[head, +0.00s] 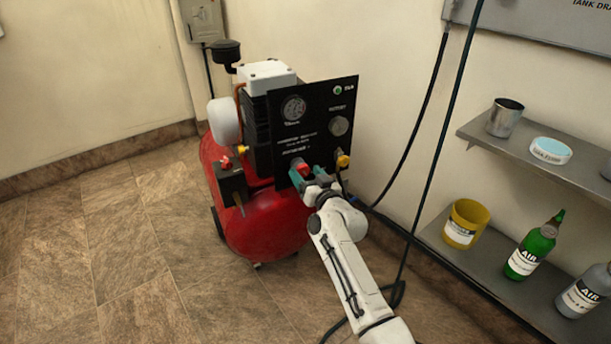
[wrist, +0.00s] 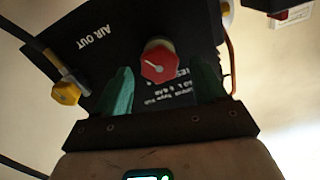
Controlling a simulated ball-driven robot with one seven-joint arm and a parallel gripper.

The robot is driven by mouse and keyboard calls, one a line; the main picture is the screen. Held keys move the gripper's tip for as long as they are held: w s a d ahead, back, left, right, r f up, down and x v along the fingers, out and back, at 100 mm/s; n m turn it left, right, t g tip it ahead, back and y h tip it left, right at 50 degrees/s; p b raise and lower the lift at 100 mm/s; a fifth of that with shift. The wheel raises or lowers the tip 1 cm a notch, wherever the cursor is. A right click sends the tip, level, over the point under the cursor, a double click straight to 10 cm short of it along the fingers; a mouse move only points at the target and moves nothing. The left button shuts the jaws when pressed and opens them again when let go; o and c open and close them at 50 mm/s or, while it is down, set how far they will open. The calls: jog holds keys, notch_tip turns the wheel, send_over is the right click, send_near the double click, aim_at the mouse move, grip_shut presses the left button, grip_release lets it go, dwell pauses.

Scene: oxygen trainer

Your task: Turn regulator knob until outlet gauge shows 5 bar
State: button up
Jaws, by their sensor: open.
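The red regulator knob (head: 302,167) is on the lower part of the black panel (head: 312,88) of the compressor. A small round gauge (head: 339,126) at the panel's right appears to be the outlet gauge; its reading is too small to tell. My gripper (head: 308,177) is at the lower panel with its green fingers apart. In the wrist view, the red knob (wrist: 159,64), with a white pointer mark, shows between the open fingertips (wrist: 162,70). There is a visible gap on both sides of it. Contact cannot be told.
A larger gauge (head: 293,109) sits at the panel's upper left. A yellow fitting (head: 343,161) is close to the right of my gripper, also in the wrist view (wrist: 66,93). The red tank (head: 262,222) is below. Shelves (head: 465,240) with bottles stand at right; the left floor is clear.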

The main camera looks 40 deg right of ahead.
jog(key=shift+w+d, duration=0.15)
jog(key=shift+w, duration=0.45)
jog(key=shift+c, duration=0.3)
jog(key=c, duration=1)
jog(key=shift+d+m, duration=0.1)
jog(key=shift+m, duration=1.9)
jog(key=o, duration=1.1)
jog(key=shift+c, duration=0.2)
jog(key=p+v, duration=0.2)
jog(key=v, duration=0.9)
jog(key=shift+w, duration=0.1)
